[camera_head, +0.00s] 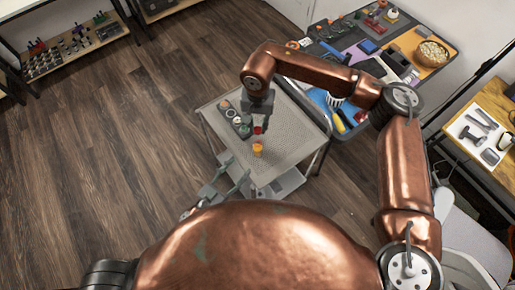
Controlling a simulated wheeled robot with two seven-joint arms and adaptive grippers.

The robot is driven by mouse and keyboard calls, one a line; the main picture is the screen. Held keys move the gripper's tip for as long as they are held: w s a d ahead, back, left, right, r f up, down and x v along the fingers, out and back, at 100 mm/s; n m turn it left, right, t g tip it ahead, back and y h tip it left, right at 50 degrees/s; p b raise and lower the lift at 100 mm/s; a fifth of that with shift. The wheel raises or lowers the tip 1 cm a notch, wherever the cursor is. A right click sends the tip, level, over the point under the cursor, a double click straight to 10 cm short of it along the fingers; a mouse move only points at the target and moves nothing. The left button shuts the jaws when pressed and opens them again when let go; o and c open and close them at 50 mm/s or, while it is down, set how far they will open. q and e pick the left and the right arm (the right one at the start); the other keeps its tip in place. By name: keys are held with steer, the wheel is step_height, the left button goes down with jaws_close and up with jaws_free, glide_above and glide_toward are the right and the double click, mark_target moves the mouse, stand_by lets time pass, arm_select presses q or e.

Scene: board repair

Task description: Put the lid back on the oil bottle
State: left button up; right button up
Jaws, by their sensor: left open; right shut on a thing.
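The orange oil bottle (258,150) stands on the grey cart top near its front. The small red lid (258,130) is between the fingertips of my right gripper (259,124). This gripper comes down from above and is shut on the lid, which shows just behind and apparently above the bottle. I cannot tell the exact gap between lid and bottle. My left gripper (236,178) is open at the cart's front left edge, below and left of the bottle, apart from it. My own body hides part of the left arm.
A dark holder (235,119) with several round items sits on the left of the cart top (290,145). Behind the cart is a cluttered workbench with a wooden bowl (432,53). A tool table (491,96) stands at the right. The floor at left is clear.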

mark_target(255, 152)
arm_select(q)
steer(key=shift+s+d, duration=0.2)
steer(key=shift+d, duration=0.05)
steer(key=x, duration=1.2)
steer(key=shift+d, duration=0.1)
jaws_close()
stand_by(0.5)
